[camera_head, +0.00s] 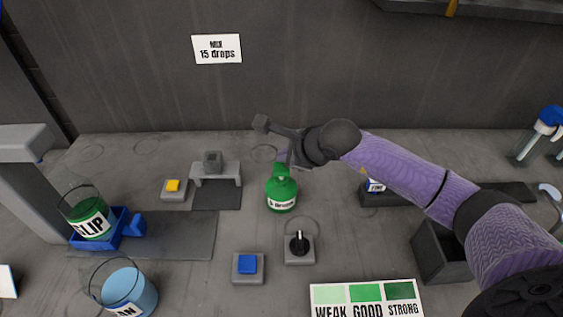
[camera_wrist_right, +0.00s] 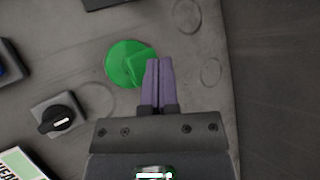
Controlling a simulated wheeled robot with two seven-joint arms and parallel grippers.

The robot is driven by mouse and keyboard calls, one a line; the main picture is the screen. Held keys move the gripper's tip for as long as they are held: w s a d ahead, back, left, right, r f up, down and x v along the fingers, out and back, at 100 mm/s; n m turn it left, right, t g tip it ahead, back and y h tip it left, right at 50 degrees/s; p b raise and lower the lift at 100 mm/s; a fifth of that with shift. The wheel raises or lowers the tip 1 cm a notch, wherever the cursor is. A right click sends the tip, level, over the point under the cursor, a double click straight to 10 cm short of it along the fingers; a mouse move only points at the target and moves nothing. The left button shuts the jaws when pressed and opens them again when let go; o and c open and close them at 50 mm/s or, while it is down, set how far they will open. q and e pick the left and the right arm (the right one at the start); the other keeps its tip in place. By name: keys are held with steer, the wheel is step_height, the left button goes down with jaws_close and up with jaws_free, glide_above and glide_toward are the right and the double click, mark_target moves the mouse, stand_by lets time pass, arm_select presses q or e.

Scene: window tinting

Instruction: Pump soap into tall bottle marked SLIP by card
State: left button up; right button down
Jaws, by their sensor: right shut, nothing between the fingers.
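The green soap bottle (camera_head: 281,194) with a pump head stands upright on the bench near the middle. It also shows from above in the right wrist view (camera_wrist_right: 120,62). My right gripper (camera_wrist_right: 158,64) is shut and empty, its purple fingers at the pump head; I cannot tell whether they touch it. In the head view the right gripper (camera_head: 284,158) partly hides the pump top. The clear bottle marked SLIP (camera_head: 91,222) stands at the left in a blue holder (camera_head: 125,228), with green liquid in it. The card (camera_head: 217,49) on the wall reads "MIX 15 drops". My left gripper is not in view.
A colour card (camera_head: 367,300) reads WEAK, GOOD, STRONG at the front. A black knob (camera_head: 299,242), a blue button (camera_head: 247,264) and a yellow button (camera_head: 173,186) sit on the bench. A clear vessel with blue liquid (camera_head: 130,291) stands front left. A dark open box (camera_head: 440,250) stands right.

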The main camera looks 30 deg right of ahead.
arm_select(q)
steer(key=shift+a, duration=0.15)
arm_select(e)
steer(key=shift+r+p, duration=0.4)
steer(key=shift+r, duration=0.25)
step_height(320, 180, up, 4)
steer(key=p, duration=0.2)
steer(key=shift+p, duration=0.35)
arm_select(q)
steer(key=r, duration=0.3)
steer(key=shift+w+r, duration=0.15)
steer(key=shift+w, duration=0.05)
arm_select(e)
steer(key=shift+f, duration=0.1)
